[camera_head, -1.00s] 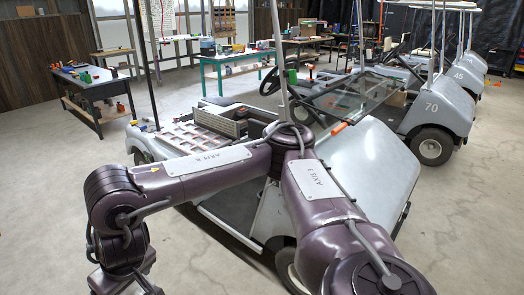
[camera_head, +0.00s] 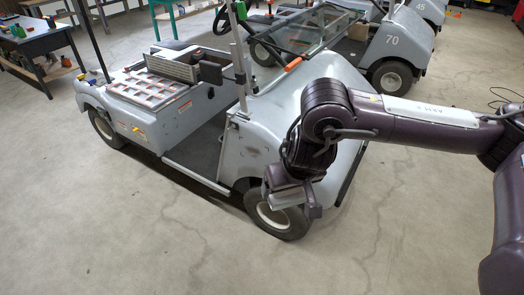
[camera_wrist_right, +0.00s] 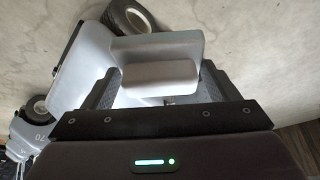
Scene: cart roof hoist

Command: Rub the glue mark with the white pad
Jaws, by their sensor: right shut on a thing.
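My right gripper (camera_head: 292,192) hangs in front of the nearest cart's front end, above or beside its front wheel. In the right wrist view it is shut on a pale grey-white block with a flat plate, which looks like the white pad (camera_wrist_right: 160,76). The dark fingers stand on both sides of the pad. The silver-grey cart (camera_head: 180,127) stands side-on, and its front cowl (camera_head: 262,135) is partly hidden by my right arm. I cannot pick out the glue mark for certain. My left gripper is out of view.
The cart's front wheel (camera_head: 276,218) is close below my gripper. A tilted glass windshield (camera_head: 305,32) and thin roof posts rise from the cart. Another cart, numbered 70 (camera_head: 391,40), stands behind. A workbench (camera_head: 38,45) is at upper left. The front concrete floor is clear.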

